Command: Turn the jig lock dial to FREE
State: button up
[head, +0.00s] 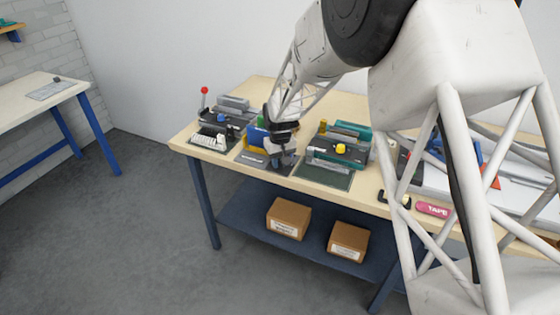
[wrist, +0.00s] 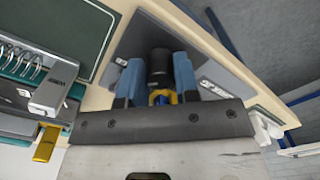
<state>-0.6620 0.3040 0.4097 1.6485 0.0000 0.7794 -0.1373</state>
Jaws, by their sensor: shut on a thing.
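My gripper (head: 281,152) is low over the middle station on the workbench. In the wrist view, its two blue-padded fingers (wrist: 157,82) stand on either side of a dark cylindrical knob (wrist: 158,66) and are shut on it. This knob seems to be the jig lock dial, but I cannot confirm that. A small yellow and blue part (wrist: 162,97) shows just below it, between the fingers. I cannot read any FREE mark or tell the dial's setting; the gripper hides most of the station in the head view.
A teal fixture with a yellow knob (head: 340,149) stands close to the right of my gripper. A grey fixture with a blue knob (head: 221,118) and a red-tipped lever (head: 204,91) stand to the left. Pink tape (head: 432,209) lies near the front edge. Boxes (head: 289,218) sit on the shelf below.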

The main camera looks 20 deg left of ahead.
aim_at(280, 160)
dwell(0.3)
jog(key=o, duration=0.9)
jog(key=shift+r, duration=0.15)
jog(key=shift+r, duration=3.8)
